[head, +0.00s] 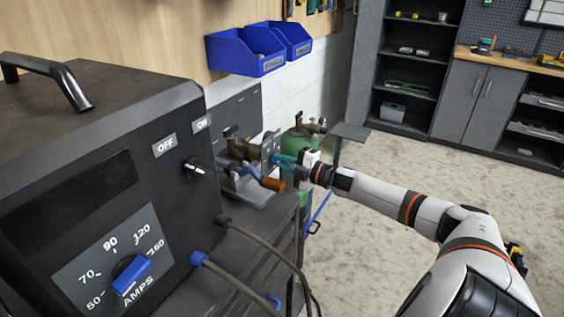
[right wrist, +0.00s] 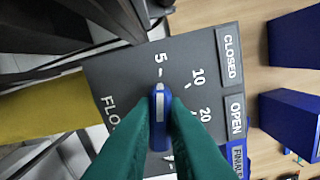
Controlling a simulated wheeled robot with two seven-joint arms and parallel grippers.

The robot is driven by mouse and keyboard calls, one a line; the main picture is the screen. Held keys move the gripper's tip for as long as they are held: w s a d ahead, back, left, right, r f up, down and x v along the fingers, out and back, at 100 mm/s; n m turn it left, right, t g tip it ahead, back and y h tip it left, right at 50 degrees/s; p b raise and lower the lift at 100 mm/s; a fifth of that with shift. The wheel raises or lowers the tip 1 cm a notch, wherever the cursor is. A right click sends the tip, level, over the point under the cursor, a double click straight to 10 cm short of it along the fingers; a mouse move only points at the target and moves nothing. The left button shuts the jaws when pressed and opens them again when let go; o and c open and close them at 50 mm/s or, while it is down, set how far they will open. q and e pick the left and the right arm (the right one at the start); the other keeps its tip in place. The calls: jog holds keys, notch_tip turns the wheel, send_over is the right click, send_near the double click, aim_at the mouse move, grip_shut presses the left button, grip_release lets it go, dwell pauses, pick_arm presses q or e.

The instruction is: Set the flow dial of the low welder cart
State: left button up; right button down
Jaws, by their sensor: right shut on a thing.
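In the right wrist view the blue flow dial (right wrist: 160,138) sits on a dark grey plate (right wrist: 105,75) marked 5, 10 and 20, with a partly hidden "FLO" label. The teal fingers of my right gripper (right wrist: 160,105) are shut on the dial from both sides. The white mark on the dial points up toward the 5. In the head view my right gripper (head: 282,162) reaches in from the right to the plate beside the green gas bottle (head: 299,143); the dial is hidden there. My left gripper is not in view.
A dark welder (head: 150,120) with a blue AMPS dial (head: 132,274) and an OFF/ON switch (head: 197,168) stands close at left. Cables (head: 260,240) hang from its front. Blue bins (head: 247,52) hang on the wall.

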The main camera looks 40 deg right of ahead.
jog(key=c, duration=1.5)
grip_release()
jog(key=shift+o, duration=0.2)
jog(key=shift+s, duration=0.1)
jog(key=p+v, duration=0.1)
jog(key=v, duration=1.1)
jog(key=shift+p, duration=0.3)
